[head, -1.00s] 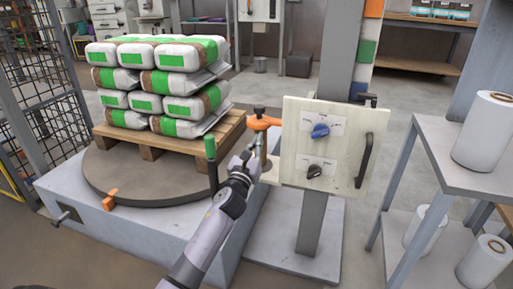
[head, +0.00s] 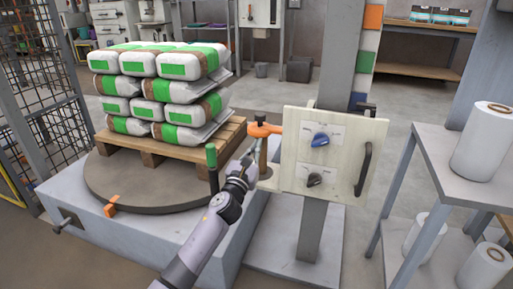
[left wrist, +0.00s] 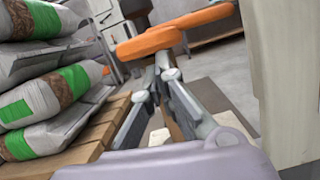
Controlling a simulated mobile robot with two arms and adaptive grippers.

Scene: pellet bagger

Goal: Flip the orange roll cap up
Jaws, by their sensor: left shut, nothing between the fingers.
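The orange roll cap (head: 263,130) sits at the top of a short brownish post (head: 263,156), left of the control panel. A dark knob stands on it. In the left wrist view, the orange cap (left wrist: 150,43) lies just beyond my fingertips, with another orange stretch (left wrist: 206,15) behind it to the right. My left gripper (head: 252,155) is just left of the post, below the cap. Its fingers meet at the tips in the left wrist view (left wrist: 163,70), with nothing between them. I cannot tell whether they touch the cap. My right gripper is out of view.
A pale panel (head: 300,170) with knobs and a black handle stands close right. A green-topped lever (head: 211,157) rises left of my gripper. Stacked bags (head: 160,65) on a wooden pallet (head: 180,151) stand behind left. A shelf with white rolls (head: 484,142) is right.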

